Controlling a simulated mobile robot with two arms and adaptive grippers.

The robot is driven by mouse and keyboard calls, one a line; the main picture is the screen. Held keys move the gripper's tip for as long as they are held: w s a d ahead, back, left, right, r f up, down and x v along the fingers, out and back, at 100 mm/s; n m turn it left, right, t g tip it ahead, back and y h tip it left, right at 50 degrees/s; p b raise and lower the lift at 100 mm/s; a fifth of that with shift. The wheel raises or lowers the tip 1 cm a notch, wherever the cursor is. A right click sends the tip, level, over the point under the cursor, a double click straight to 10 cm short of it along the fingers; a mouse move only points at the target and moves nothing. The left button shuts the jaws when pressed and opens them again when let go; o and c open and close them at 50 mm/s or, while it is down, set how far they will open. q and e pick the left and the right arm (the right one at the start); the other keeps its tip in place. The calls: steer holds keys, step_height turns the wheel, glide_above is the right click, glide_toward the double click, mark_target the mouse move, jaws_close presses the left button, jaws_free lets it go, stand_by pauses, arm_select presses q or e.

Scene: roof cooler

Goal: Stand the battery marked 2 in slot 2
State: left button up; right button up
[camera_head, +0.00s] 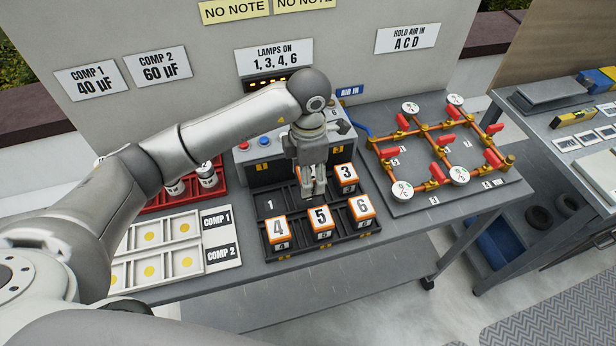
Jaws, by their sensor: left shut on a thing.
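The black battery tray (268,233) stands on the table with numbered slots. My left gripper (314,192) points down into its back row, between the empty slot 1 (270,205) and the battery marked 3 (347,176), where slot 2 lies. I see no marking 2 on any battery. White and orange batteries marked 4 (279,229), 5 (321,219) and 6 (362,208) stand in the front row. My right gripper is out of view.
A grey tester box (262,158) stands behind the tray. A brass pipe board with red valves (437,183) is close on the right. A red rack (157,203) and white compartment trays (128,271) are on the left. A second table (560,120) stands at the right.

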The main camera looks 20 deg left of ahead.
arm_select(q)
steer(key=shift+w+a+f, duration=0.2)
steer(key=shift+w+f, duration=0.4)
steer(key=shift+f, duration=0.1)
steer(key=shift+w+f, duration=0.15)
steer(key=shift+f, duration=0.05)
steer(key=shift+w+a+f+p, duration=0.1)
steer(key=shift+f+p, duration=0.25)
steer(key=shift+p, duration=0.15)
step_height(320, 180, down, 2)
steer(key=shift+f+p, duration=0.1)
steer(key=shift+p, duration=0.5)
steer(key=shift+f, duration=0.25)
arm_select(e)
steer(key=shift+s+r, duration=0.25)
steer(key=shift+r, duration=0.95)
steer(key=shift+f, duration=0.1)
